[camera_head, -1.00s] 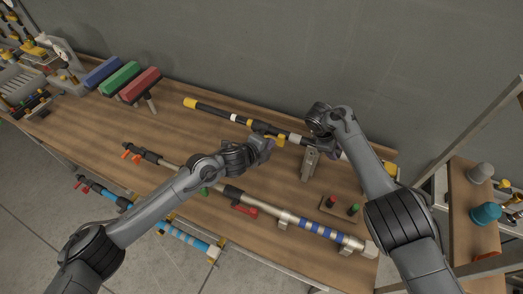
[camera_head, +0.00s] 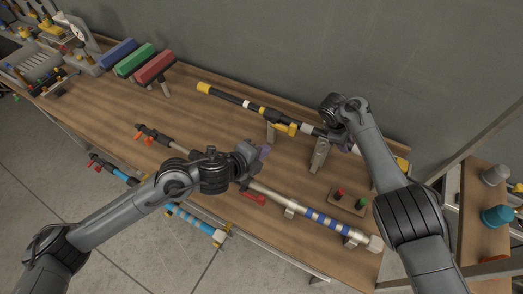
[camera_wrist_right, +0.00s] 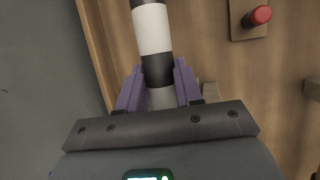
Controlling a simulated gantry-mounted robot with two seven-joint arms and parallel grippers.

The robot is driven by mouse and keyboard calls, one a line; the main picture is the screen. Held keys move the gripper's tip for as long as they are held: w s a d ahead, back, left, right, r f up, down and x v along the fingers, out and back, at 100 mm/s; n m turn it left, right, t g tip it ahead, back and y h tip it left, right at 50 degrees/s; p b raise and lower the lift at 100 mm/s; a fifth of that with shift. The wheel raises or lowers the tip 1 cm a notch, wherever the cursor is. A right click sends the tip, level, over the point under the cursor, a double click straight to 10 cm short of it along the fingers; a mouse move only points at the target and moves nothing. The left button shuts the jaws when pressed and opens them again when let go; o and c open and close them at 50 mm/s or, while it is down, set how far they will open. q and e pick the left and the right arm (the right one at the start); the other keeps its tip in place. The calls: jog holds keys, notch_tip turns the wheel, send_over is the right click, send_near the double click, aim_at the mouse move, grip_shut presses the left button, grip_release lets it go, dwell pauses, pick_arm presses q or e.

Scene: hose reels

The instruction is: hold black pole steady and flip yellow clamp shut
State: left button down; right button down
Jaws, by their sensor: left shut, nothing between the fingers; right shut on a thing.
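The black pole (camera_head: 230,97) with yellow end and white bands lies along the back of the bench on supports. The yellow clamp (camera_head: 284,127) is at its middle and looks flat along the pole; its latch is too small to judge. My right gripper (camera_head: 344,146) is shut on the pole to the right of the clamp. In the right wrist view the pole (camera_wrist_right: 152,30) passes between its purple fingers (camera_wrist_right: 159,88). My left gripper (camera_head: 264,152) is shut and empty, in front of the clamp and apart from it.
A second pole (camera_head: 328,221) with blue and silver bands and a red clamp (camera_head: 253,198) lies nearer the front. Blue, green and red brush-like blocks (camera_head: 136,60) stand at the back left.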

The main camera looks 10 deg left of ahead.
jog(key=shift+f, duration=0.1)
dwell(0.3)
jog(key=c, duration=0.7)
grip_release()
jog(key=shift+s, duration=0.1)
